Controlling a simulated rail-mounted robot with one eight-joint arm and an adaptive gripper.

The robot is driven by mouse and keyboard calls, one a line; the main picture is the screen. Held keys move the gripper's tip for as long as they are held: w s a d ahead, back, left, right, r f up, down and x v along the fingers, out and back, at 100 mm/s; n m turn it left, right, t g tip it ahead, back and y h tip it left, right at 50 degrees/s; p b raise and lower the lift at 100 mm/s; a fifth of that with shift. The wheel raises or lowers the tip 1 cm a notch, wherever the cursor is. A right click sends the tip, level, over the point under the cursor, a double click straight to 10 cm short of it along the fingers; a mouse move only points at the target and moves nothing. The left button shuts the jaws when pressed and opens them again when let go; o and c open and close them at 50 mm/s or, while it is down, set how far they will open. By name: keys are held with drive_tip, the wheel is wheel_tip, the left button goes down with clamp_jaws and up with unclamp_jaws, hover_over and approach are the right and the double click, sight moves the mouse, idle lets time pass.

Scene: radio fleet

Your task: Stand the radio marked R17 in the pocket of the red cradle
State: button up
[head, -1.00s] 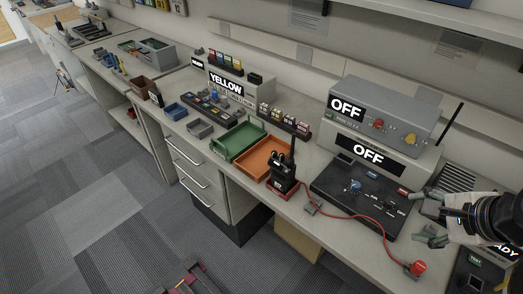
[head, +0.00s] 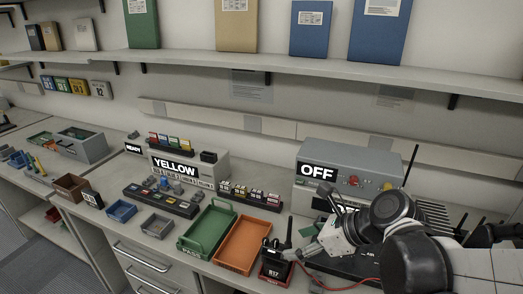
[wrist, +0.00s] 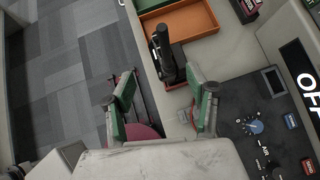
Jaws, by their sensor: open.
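The black radio marked R17 (head: 273,256) stands upright in the small red cradle (head: 271,279) at the bench's front edge, its antenna pointing up. How deep it sits cannot be told. In the wrist view the radio (wrist: 165,52) is seen from above, beyond the fingertips. My gripper (head: 320,228) is just right of the radio in the head view, apart from it. In the wrist view its two green-padded fingers (wrist: 165,103) are spread with nothing between them.
An orange tray (head: 221,265) and a green tray marked PASS (head: 184,245) stand left of the radio. A grey unit showing OFF (head: 345,160) stands behind my arm. A red cable (head: 340,288) runs right from the cradle. A shelf (head: 300,70) spans above.

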sight(276, 248)
drive_tip(key=shift+b+x, duration=0.8)
drive_tip(key=shift+x, duration=3.95)
drive_tip(key=shift+c, duration=0.3)
clamp_jaws()
